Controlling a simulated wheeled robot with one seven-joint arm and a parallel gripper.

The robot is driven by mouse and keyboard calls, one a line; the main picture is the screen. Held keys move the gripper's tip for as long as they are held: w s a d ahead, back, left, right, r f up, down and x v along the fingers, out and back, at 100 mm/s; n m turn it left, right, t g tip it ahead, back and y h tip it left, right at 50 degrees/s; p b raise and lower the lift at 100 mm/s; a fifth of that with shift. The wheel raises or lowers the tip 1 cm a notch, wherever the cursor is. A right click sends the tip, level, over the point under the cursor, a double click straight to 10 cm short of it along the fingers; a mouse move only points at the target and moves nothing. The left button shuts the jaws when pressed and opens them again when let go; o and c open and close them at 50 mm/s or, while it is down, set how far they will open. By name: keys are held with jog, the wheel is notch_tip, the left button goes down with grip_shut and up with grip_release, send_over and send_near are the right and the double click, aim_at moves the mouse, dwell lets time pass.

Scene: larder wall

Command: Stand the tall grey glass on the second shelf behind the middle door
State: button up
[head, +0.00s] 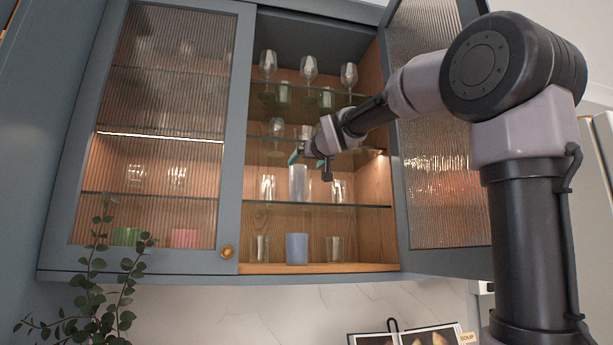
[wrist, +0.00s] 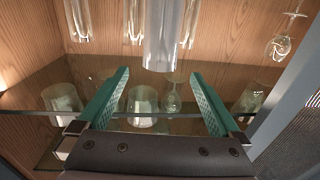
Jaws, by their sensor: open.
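The tall grey glass (head: 299,184) stands upright in the open middle bay, on the glass shelf (head: 350,206) just above the cabinet floor. Clear glasses stand on either side of it. My gripper (head: 308,160) is open and reaches into the bay near the top of the grey glass. In the wrist view, the grey glass (wrist: 160,38) is cut off by the top edge. It lies beyond the two green fingertips (wrist: 160,75), in line with the gap between them. I see no contact. The middle door (head: 440,170) is swung open to the right.
A blue tumbler (head: 297,248) stands on the cabinet floor between clear tumblers. Stemmed glasses (head: 309,68) stand on the top shelf. The ribbed left door (head: 229,150) is shut. A shelf edge (wrist: 60,113) and tumblers (wrist: 143,104) lie close to my fingers.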

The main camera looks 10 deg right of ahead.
jog(key=s+d+f+m+g, duration=0.1)
jog(key=s+f+g, duration=0.2)
jog(key=s+f, duration=0.6)
jog(key=s+d+f+m+g, duration=0.1)
jog(key=s+f+g, duration=0.3)
jog(key=s+f, duration=0.6)
jog(key=s+d+f+m+g, duration=0.2)
jog(key=s+f, duration=0.7)
jog(key=f, duration=1.1)
jog(key=shift+s+m+g+y, duration=0.3)
jog(key=shift+m+g, duration=0.3)
jog(key=shift+g, duration=0.4)
jog(key=shift+d, duration=0.1)
